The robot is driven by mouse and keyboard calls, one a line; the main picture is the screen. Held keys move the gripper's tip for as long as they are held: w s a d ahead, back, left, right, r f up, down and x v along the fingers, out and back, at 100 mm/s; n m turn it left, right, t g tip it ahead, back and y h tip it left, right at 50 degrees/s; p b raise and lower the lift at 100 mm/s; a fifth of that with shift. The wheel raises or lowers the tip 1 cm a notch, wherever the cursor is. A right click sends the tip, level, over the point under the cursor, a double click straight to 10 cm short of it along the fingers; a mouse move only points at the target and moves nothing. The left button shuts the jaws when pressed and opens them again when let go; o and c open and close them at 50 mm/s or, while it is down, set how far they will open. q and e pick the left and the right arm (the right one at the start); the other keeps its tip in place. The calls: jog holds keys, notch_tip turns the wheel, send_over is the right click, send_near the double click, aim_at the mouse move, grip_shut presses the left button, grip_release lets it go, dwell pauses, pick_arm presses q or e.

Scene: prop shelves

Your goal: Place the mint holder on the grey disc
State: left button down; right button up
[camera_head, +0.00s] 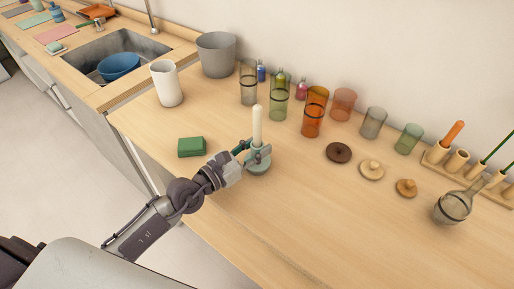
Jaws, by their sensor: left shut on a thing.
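The mint holder (258,168) is a small pale green candle holder with a cream candle (257,125) standing upright in it. It is near the middle of the wooden counter. My left gripper (257,154) is shut on the holder's upper part, and its fingers partly hide it. The holder's base is at or just above the counter; I cannot tell whether it touches. No grey disc shows clearly; I cannot tell whether one lies under the holder. My right gripper is not in view.
A green sponge block (191,147) lies left of the holder. A white cup (167,83), a grey bucket (216,55) and several tinted glasses (315,111) stand behind. A dark brown lid (338,152) and a strainer (453,207) are right. The front counter is clear.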

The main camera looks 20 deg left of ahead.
pick_arm(q)
jog(key=shift+f, duration=0.1)
jog(key=c, duration=0.8)
grip_release()
jog(key=shift+r, duration=0.2)
jog(key=b+v, duration=0.1)
jog(key=v, duration=0.2)
jog(key=b+v, duration=0.1)
jog(key=v, duration=0.3)
jog(key=b+v, duration=0.2)
jog(key=v, duration=0.1)
jog(key=shift+s+a+f, duration=0.15)
jog(key=shift+f, duration=0.25)
jog(key=shift+s+a+r+b, duration=0.15)
jog(key=shift+s+a+b, duration=0.15)
jog(key=shift+s+b, duration=0.2)
jog(key=shift+s+a+r, duration=0.1)
jog(key=shift+s+r, duration=0.05)
jog(key=shift+s, duration=0.05)
